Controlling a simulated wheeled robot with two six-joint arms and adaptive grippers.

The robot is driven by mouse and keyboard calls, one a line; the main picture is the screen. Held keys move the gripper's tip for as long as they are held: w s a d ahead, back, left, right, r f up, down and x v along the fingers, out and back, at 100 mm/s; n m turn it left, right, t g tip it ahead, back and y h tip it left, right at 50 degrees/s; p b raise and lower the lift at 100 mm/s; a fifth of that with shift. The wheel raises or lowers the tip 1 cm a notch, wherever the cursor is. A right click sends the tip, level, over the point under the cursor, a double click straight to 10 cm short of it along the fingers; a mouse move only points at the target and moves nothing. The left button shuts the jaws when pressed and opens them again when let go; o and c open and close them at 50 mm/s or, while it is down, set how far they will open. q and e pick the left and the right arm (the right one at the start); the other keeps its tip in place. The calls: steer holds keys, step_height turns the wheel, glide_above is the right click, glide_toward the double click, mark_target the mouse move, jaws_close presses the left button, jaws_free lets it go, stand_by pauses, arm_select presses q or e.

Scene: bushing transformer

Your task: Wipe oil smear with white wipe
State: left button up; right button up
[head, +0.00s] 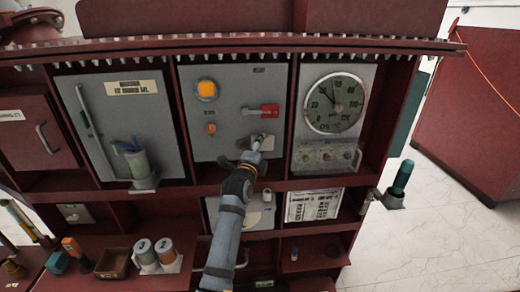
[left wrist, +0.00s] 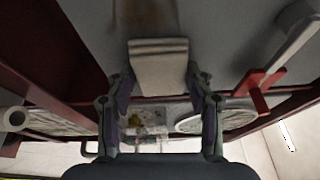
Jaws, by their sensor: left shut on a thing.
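My left gripper (head: 256,152) reaches up to the middle grey panel (head: 225,130). In the left wrist view, its two fingers (left wrist: 159,85) are closed on the sides of a folded off-white wipe (left wrist: 158,68). The wipe is close to the grey panel face; whether it touches is hard to tell. A brownish oil smear (left wrist: 150,14) shows on the panel just beyond the wipe's far edge, cut by the picture's top. My right gripper is not in view.
A red-handled lever (head: 264,110) sticks out just above my gripper; it also shows in the left wrist view (left wrist: 262,88). An orange lamp (head: 206,90) and small knob are to the left, a round gauge (head: 335,103) to the right. Cans (head: 146,255) stand on the lower shelf.

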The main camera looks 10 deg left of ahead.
arm_select(q)
steer(key=shift+s+a+f, duration=0.1)
steer(key=shift+s+a, duration=0.15)
steer(key=shift+a, duration=0.5)
steer(key=shift+s+a+f, duration=0.15)
steer(key=shift+s+a, duration=0.1)
steer(key=shift+a, duration=0.55)
steer(key=shift+s+a+f, duration=0.1)
steer(key=shift+s+a, duration=0.15)
steer(key=shift+a, duration=0.5)
steer(key=shift+s+a+r, duration=0.1)
steer(key=shift+s+a, duration=0.15)
steer(key=shift+a, duration=0.65)
steer(key=shift+s+a, duration=0.25)
steer(key=shift+a, duration=0.65)
steer(key=p, duration=0.2)
glide_toward(239, 144)
steer(key=shift+w+d, duration=0.15)
steer(key=shift+d, duration=0.35)
steer(key=shift+w+d, duration=0.2)
steer(key=shift+d, duration=0.35)
